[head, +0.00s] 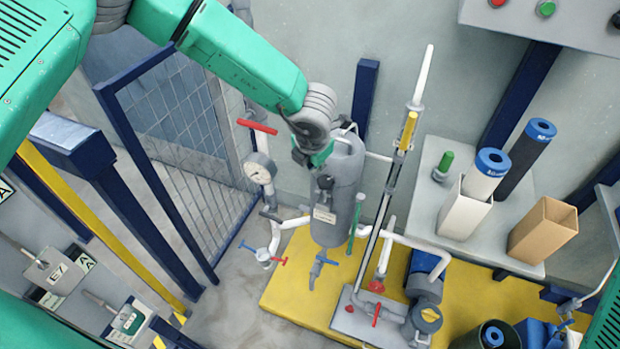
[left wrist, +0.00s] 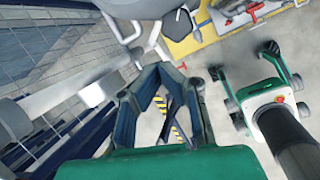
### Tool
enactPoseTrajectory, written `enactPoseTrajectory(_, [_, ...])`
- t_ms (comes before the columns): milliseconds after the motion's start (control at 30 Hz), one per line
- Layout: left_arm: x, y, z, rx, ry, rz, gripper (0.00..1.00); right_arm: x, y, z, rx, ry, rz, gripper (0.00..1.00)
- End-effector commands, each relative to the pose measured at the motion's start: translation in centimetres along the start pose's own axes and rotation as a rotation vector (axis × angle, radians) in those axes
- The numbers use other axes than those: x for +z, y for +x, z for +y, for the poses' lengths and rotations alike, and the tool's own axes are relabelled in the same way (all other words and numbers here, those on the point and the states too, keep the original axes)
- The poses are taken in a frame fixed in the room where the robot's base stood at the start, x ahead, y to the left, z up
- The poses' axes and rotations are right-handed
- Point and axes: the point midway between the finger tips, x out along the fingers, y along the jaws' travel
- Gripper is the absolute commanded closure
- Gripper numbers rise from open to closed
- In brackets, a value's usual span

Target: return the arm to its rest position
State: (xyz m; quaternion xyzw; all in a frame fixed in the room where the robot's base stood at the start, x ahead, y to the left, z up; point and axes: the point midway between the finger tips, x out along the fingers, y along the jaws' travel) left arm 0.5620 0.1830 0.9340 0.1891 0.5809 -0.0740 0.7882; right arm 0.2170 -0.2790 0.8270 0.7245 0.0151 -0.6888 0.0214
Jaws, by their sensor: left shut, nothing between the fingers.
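My left arm (head: 245,70) comes in from the upper left of the head view, green with grey joints. It stretches out to the middle, and its wrist hangs down in front of the grey tank (head: 338,200). My left gripper (head: 323,180) points down there and overlaps the tank in the picture; I cannot tell whether they touch. In the left wrist view the dark fingers of the left gripper (left wrist: 162,72) meet at their tips, shut with nothing between them.
A red-handled valve with a gauge (head: 259,168) and white pipes stand close to the left gripper. A blue-framed mesh gate (head: 150,165) is to the left. A shelf (head: 425,220) with boxes and tubes is to the right. Grey floor (head: 225,310) lies open below the gate.

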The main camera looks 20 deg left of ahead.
Motion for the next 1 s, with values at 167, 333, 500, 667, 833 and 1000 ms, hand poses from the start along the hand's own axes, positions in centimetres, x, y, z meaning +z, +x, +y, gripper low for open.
enactPoseTrajectory(167, [0.6, -0.6, 0.1, 0.000, 0.001, 0.002, 1.00, 0.0, 0.1, 0.0, 0.000, 0.000, -0.001, 0.10])
enactPoseTrajectory(333, [0.6, -0.6, 0.1, -0.001, 0.001, 0.003, 1.00, 0.0, 0.1, 0.0, 0.000, 0.000, 0.000, 0.10])
enactPoseTrajectory(500, [0.5, -0.6, 0.1, -0.001, 0.001, 0.002, 1.00, 0.0, 0.1, 0.0, 0.000, 0.000, 0.000, 0.10])
enactPoseTrajectory(667, [0.3, -0.4, 0.1, 0.002, 0.016, 0.002, 1.00, 0.0, 0.1, 0.0, 0.000, 0.000, 0.000, 0.10])
enactPoseTrajectory(833, [-4.1, 3.5, -1.2, 0.053, 0.350, 0.005, 1.00, 0.1, 1.9, 0.0, 0.000, 0.000, 0.000, 0.10])
enactPoseTrajectory(1000, [-14.5, 10.0, -3.7, 0.086, 1.149, 0.013, 1.00, 0.3, 5.5, 0.0, 0.000, 0.000, -0.001, 0.10])
